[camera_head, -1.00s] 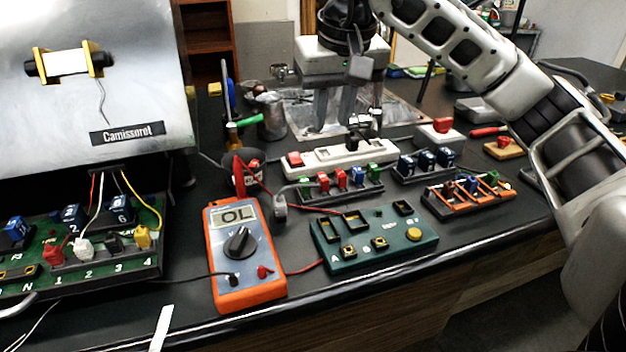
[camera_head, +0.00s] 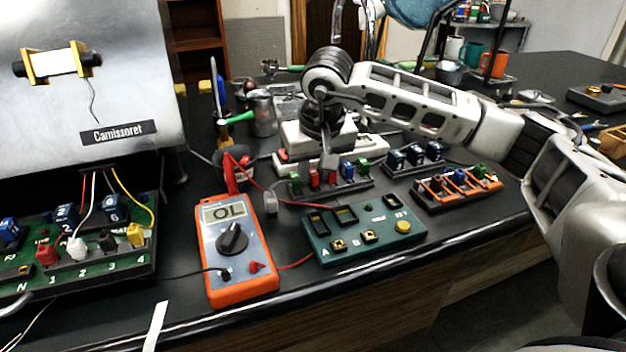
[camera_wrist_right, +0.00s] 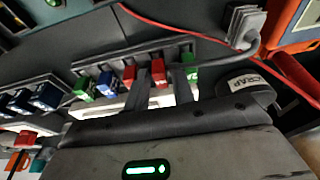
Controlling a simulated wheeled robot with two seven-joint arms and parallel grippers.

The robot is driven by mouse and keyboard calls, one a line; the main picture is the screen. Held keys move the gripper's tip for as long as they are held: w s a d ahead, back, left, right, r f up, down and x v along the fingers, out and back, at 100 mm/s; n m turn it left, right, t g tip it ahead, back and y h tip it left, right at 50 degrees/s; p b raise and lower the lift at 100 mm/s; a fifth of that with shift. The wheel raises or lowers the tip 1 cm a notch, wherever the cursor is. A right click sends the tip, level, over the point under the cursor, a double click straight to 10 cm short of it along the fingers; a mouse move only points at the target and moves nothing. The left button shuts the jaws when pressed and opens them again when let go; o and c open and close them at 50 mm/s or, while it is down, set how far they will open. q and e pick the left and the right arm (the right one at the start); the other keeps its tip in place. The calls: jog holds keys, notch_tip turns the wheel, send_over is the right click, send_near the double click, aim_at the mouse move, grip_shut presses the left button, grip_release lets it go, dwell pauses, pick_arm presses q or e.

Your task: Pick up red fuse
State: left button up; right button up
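Two red fuses stand side by side in a dark fuse rack (camera_head: 345,190) at the middle of the bench. One red fuse (camera_head: 314,178) shows in the head view beside a finger that covers most of the other. In the right wrist view, a red fuse (camera_wrist_right: 160,82) sits between my two fingers, and the other red fuse (camera_wrist_right: 129,75) is just left of them. My right gripper (camera_head: 326,165) points down over the rack. In the wrist view its fingers (camera_wrist_right: 162,76) are apart, either side of the red fuse; contact cannot be told. My left gripper is out of view.
Green fuses (camera_head: 364,166) and a blue fuse (camera_head: 347,169) share the rack. An orange multimeter (camera_head: 235,250) and a green tester board (camera_head: 365,230) lie in front. Racks with blue fuses (camera_head: 415,156) and orange holders (camera_head: 455,190) stand right. A white power strip (camera_head: 370,143) is behind.

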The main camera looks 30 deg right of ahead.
grip_shut()
